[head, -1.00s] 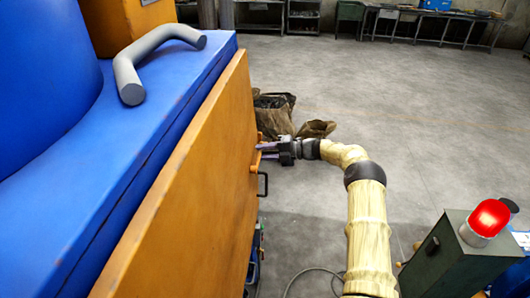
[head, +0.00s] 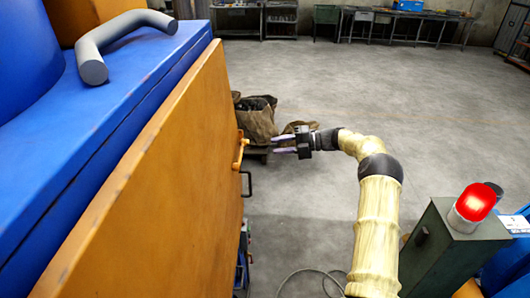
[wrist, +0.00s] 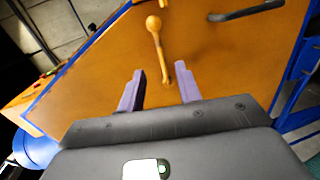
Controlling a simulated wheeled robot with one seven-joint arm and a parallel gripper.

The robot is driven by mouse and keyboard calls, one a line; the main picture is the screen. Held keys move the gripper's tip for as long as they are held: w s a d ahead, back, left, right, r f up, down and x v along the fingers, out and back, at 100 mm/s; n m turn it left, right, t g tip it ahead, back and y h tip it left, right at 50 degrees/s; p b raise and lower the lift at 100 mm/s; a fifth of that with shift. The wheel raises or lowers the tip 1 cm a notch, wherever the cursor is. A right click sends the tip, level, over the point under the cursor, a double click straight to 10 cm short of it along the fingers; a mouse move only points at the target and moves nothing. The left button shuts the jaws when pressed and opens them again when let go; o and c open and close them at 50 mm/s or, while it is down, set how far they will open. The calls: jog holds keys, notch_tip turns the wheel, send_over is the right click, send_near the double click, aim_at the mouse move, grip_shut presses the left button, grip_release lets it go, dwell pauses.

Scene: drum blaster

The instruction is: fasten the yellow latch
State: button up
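The yellow latch (head: 240,152) is a small handle on the orange side panel of the blue machine. In the wrist view the latch (wrist: 157,48) is a rod with a ball at its far end, its other end fixed to the panel between my fingertips' directions. My gripper (head: 277,146) is open and empty, pointing left at the panel. It stands a short way to the right of the latch, apart from it. The wrist view shows both purple fingers of my gripper (wrist: 160,85) spread, with nothing between them.
A black handle (head: 247,184) is on the orange panel (head: 160,190) just below the latch. Brown bags (head: 257,120) stand on the floor behind my gripper. A green box with a red lamp (head: 474,202) stands at the right. The floor between is mostly clear.

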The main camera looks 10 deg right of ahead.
jog(key=b+v, duration=0.1)
jog(key=v, duration=0.4)
jog(key=shift+d+r, duration=0.1)
jog(key=shift+d, duration=0.2)
jog(key=s+a+f+n+g+h, duration=0.3)
jog(key=s+a+n+h, duration=0.5)
jog(key=s+a+n, duration=0.55)
jog(key=s+d+n+t+h, duration=0.1)
jog(key=s+d+n+h, duration=0.1)
jog(key=s+n, duration=1)
jog(key=s+d+n+h, duration=0.2)
jog(key=s+n+h, duration=0.3)
jog(key=s+n, duration=0.6)
jog(key=shift+s+d+r+n+t, duration=0.4)
jog(key=shift+n, duration=0.85)
